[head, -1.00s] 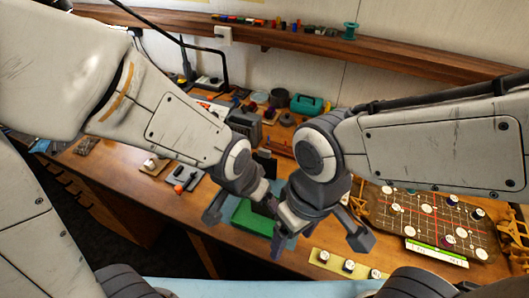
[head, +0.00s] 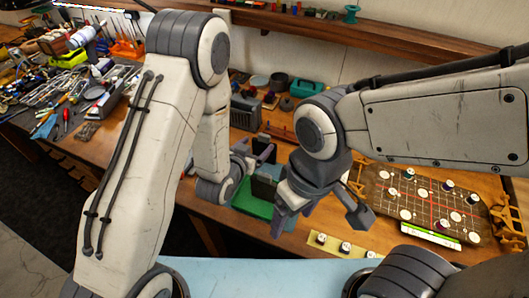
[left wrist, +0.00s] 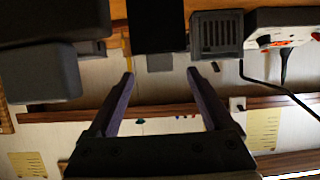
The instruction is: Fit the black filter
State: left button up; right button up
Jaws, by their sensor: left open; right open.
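A dark upright block (head: 264,188) stands at a green base (head: 252,204) near the table's front edge. I cannot tell for certain whether it is the black filter. My left gripper (head: 258,153) is open just behind and above it, with nothing visible between its fingers. In the left wrist view, the open fingers (left wrist: 160,97) point toward a black block (left wrist: 157,25) at the top, cut off by the frame edge. My right gripper (head: 322,215) is open and empty, to the right of the green base, and partly hides what lies behind it.
A brown game-like board (head: 425,203) with round pieces lies at the right. A pale strip with knobs (head: 340,246) is at the front edge. A grey box (head: 245,111) and teal case (head: 306,88) stand behind. Tools crowd the left table; a shelf (head: 390,38) runs behind.

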aim_at(263, 139)
pick_arm(q)
jog(key=shift+w+d+f+b, duration=0.3)
jog(key=shift+w+f+b, duration=0.45)
jog(key=shift+b, duration=3.25)
jog(key=shift+w+r, duration=0.15)
jog(key=shift+r, duration=0.05)
jog(key=shift+w+d+f+p, duration=0.1)
jog(key=shift+w+d+p, duration=0.25)
jog(key=shift+w, duration=0.2)
jog(key=p+x, duration=0.1)
jog(key=x, duration=0.5)
jog(key=shift+f, duration=0.1)
grip_shut()
